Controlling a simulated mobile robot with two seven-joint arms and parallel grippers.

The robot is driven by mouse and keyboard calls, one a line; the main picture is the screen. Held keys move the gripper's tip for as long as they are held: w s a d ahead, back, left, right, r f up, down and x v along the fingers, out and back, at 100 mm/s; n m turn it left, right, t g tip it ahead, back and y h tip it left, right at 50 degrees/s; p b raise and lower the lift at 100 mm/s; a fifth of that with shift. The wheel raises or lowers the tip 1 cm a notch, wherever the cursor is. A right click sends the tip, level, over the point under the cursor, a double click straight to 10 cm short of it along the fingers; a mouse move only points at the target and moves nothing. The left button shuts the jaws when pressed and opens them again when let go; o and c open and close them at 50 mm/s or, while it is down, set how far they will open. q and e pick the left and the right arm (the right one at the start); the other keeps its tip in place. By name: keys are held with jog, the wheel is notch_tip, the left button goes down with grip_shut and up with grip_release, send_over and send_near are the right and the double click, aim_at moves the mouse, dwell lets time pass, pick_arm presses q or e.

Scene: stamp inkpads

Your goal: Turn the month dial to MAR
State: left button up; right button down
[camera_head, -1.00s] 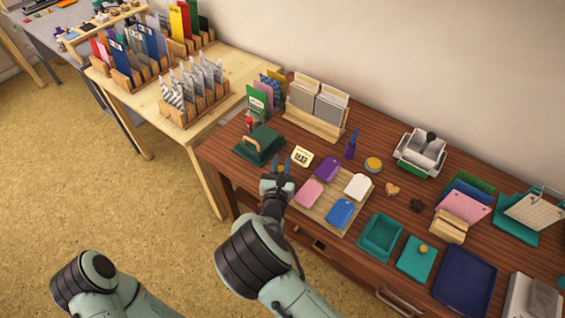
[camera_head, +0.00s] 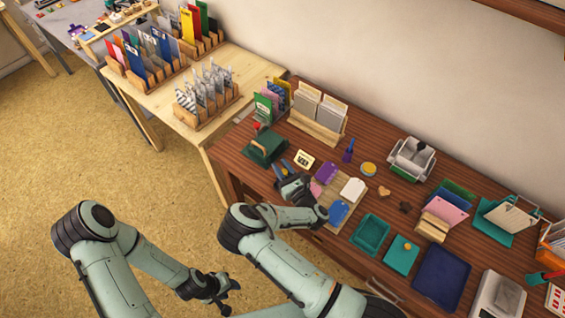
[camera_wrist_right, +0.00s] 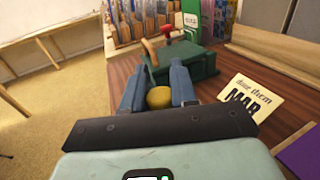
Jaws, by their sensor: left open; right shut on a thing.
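A cream card (camera_head: 304,159) stands on the brown desk; in the right wrist view the card (camera_wrist_right: 245,105) reads "MAR" in large letters. My right gripper (camera_head: 287,170) is over the desk's left part, in front of the card. In the right wrist view its blue fingers (camera_wrist_right: 159,92) are shut on a mustard-yellow rounded knob (camera_wrist_right: 159,98). The rest of the held thing is hidden by the gripper, and I cannot make out a month dial or its setting. My left gripper (camera_head: 222,287) is open and empty, low over the floor, away from the desk.
A green box (camera_head: 265,147) with a wooden handle stands behind the right gripper. Coloured pads lie on a wooden tray (camera_head: 319,207) close to its right. A purple-blue stamp (camera_head: 348,150) and a yellow tin (camera_head: 369,169) stand further right. The floor at left is clear.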

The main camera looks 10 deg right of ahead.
pick_arm(q)
jog(key=shift+w+r, duration=0.3)
pick_arm(e)
jog(key=shift+s+n+g+y, duration=0.15)
jog(key=shift+n+g+y, duration=0.15)
jog(key=shift+n+y, duration=0.3)
jog(key=shift+a+y, duration=0.1)
jog(key=shift+y, duration=0.3)
jog(key=c, duration=0.9)
grip_release()
